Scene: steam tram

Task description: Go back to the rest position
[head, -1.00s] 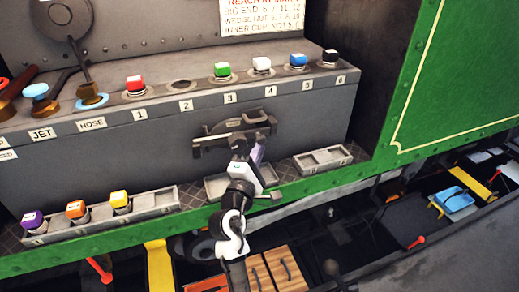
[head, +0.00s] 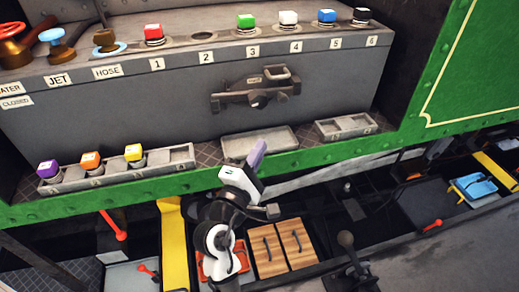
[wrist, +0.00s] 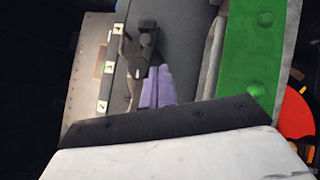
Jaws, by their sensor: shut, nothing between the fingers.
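My gripper (head: 256,152) is in the middle of the head view, its purple fingers pointing up at the front edge of an empty grey tray (head: 232,149). In the wrist view the purple fingers (wrist: 157,87) are together with nothing between them. Behind them is the dark latch-like fitting (head: 232,101) on the front of the grey box, which also shows in the wrist view (wrist: 146,38). In the head view the gripper is below the fitting and apart from it.
Red (head: 153,33), green (head: 246,21), white (head: 288,18), blue (head: 326,16) and black (head: 361,15) capped pieces stand on the numbered shelf; place 2 (head: 203,36) is bare. Purple, orange and yellow ones stand in a left tray (head: 179,158). A green beam (head: 300,163) runs along the front.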

